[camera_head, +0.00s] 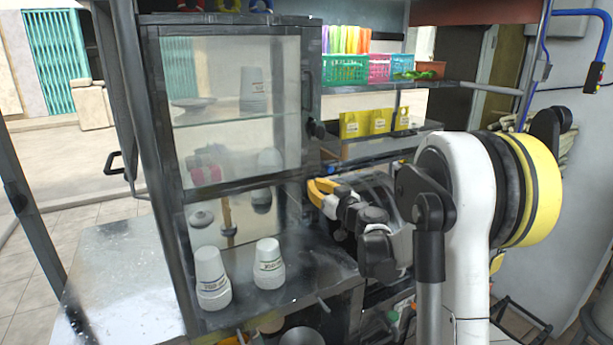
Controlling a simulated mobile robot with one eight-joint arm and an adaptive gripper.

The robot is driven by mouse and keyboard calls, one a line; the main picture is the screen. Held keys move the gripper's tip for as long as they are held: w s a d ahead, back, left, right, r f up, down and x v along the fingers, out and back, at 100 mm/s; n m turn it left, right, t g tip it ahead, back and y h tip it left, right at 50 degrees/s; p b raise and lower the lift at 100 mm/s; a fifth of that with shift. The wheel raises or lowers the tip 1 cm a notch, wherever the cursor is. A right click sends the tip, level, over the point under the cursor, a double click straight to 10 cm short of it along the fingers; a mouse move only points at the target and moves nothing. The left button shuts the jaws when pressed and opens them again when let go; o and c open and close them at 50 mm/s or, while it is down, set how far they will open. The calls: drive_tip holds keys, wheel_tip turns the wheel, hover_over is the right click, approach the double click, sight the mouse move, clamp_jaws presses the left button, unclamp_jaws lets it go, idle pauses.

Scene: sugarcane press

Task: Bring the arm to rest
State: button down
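My arm, white with black and yellow bands, fills the right side of the head view. It is bent, and its far end reaches back to the left among the stall's shelves. My gripper (320,190) appears as a small orange and black end beside the right edge of the glass cabinet (152,120). Its fingertips are small and partly hidden by my own dark wrist parts, so I cannot tell whether they are apart or together. I see nothing clearly held in it.
Two stacks of white cups, one on the left (211,280) and one on the right (268,265), stand on the metal counter (300,290) below the cabinet. Open tiled floor lies left.

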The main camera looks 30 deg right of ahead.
drive_tip(key=s+a+n+g+y, duration=0.25)
drive_tip(key=s+a+g, duration=0.35)
drive_tip(key=s+a, duration=1.3)
drive_tip(key=s+f+m+g+h, duration=0.1)
drive_tip(key=s+f, duration=0.2)
drive_tip(key=s, duration=0.3)
drive_tip(key=s+f+m+g+h, duration=0.1)
drive_tip(key=s+f+g, duration=0.1)
drive_tip(key=s, duration=0.5)
drive_tip(key=s+a+f+m+g+h, duration=0.1)
drive_tip(key=s+f+g, duration=0.1)
drive_tip(key=s, duration=0.4)
drive_tip(key=shift+s+f+h+b, duration=0.35)
drive_tip(key=shift+s+f+b, duration=0.05)
drive_tip(key=shift+f, duration=0.5)
drive_tip(key=shift+a, duration=0.1)
